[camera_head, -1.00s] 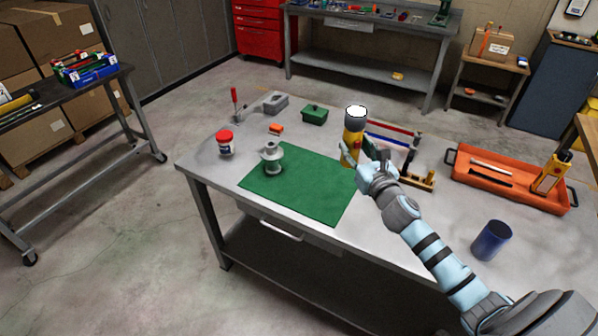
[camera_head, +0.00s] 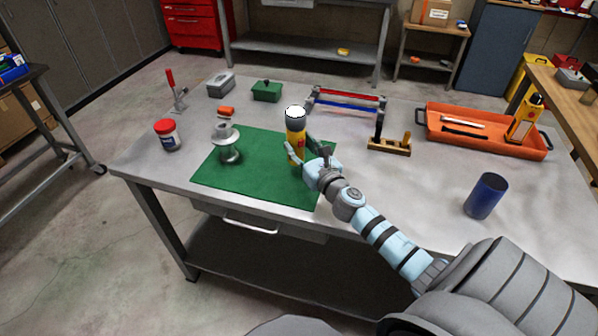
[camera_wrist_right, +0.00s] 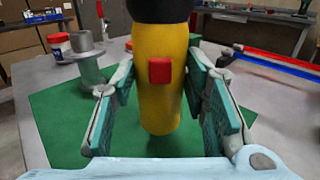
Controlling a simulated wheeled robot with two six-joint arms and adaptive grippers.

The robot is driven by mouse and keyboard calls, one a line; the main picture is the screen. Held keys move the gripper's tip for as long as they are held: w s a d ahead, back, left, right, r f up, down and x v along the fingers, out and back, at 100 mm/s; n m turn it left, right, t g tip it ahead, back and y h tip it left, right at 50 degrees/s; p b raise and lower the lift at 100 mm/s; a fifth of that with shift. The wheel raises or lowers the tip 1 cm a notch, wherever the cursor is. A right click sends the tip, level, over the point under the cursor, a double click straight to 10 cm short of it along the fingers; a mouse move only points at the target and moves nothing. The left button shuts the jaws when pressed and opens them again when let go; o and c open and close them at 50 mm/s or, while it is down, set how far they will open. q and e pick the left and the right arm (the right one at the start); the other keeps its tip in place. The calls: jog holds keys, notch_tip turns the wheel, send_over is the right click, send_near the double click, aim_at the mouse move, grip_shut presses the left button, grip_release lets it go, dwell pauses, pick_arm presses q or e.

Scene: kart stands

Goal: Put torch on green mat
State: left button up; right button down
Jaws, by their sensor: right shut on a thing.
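The yellow torch (camera_head: 296,139) has a dark head with a white lens on top and stands upright. It also shows in the right wrist view (camera_wrist_right: 160,85), with a red button on its side. My right gripper (camera_head: 303,160) is shut on the torch's body, one finger on each side. The green mat (camera_head: 260,185) lies on the grey workbench. The torch is over the mat's right part; the wrist view shows mat below its lower end, and whether it touches is hard to tell. My left gripper is not in view.
A grey spool (camera_head: 228,148) stands on the mat's left part. A red-lidded jar (camera_head: 167,135) stands left of the mat. Behind are an orange block (camera_head: 226,112) and green box (camera_head: 267,91). An orange tray (camera_head: 490,145) and blue cup (camera_head: 486,196) are to the right.

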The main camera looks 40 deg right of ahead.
aim_at(300, 157)
jog(key=f+b, duration=0.1)
jog(key=f, duration=0.1)
jog(key=f+b, duration=0.2)
jog(key=shift+w+f+b, duration=0.2)
jog(key=shift+f+b, duration=0.1)
jog(key=shift+s+r, duration=0.15)
jog(key=shift+r, duration=0.2)
jog(key=shift+f, duration=0.2)
jog(key=c, duration=1)
grip_release()
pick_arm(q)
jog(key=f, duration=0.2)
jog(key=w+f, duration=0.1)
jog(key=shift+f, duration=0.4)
pick_arm(e)
jog(key=shift+o, duration=0.3)
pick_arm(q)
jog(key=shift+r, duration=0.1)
pick_arm(e)
jog(key=shift+r, duration=0.1)
